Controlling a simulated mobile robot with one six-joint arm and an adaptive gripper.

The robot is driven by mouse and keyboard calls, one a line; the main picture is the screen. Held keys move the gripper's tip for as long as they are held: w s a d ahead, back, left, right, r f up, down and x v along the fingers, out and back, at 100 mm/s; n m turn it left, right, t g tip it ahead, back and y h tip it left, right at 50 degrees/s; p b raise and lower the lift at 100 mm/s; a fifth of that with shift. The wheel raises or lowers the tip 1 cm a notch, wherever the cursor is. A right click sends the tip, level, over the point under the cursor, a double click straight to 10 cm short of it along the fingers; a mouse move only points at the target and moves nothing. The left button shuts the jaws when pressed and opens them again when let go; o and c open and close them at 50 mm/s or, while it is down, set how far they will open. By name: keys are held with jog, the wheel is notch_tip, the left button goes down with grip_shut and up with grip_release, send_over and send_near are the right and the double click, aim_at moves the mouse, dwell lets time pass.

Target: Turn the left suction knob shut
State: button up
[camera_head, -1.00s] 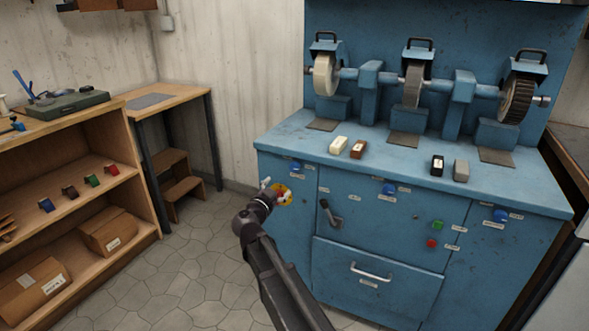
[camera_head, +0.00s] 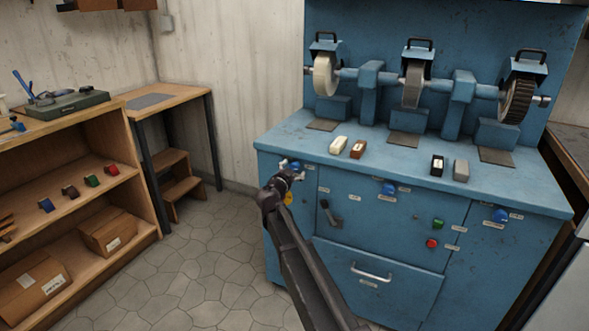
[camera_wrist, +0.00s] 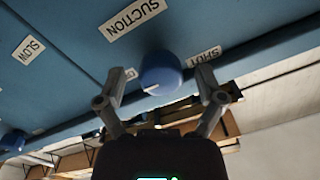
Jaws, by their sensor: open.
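The left suction knob (camera_wrist: 160,74) is a round blue knob with a white pointer line, on the blue cabinet front. In the wrist view it sits between the two open fingers of my gripper (camera_wrist: 158,88), with a gap showing on each side. A SUCTION label (camera_wrist: 132,16) is beside it, and a SHUT label (camera_wrist: 203,56) lies near one finger. The pointer line is aimed away from the SHUT label. In the head view my gripper (camera_head: 287,172) is at the cabinet's upper left, where the knob (camera_head: 295,167) is mostly hidden behind it.
Other blue knobs (camera_head: 389,188) and (camera_head: 500,215), a lever (camera_head: 330,214), a green button (camera_head: 438,224) and a red button (camera_head: 431,243) are on the cabinet front. The bench top (camera_head: 310,148) juts out just above my gripper. Floor (camera_head: 215,240) on the left is clear.

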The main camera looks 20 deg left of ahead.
jog(key=shift+w, duration=0.4)
jog(key=c, duration=1.2)
jog(key=shift+o, duration=0.2)
jog(key=shift+n, duration=0.4)
jog(key=n, duration=1)
jog(key=shift+w+r+n+p, duration=0.1)
jog(key=shift+n+p, duration=0.25)
jog(key=shift+n, duration=0.05)
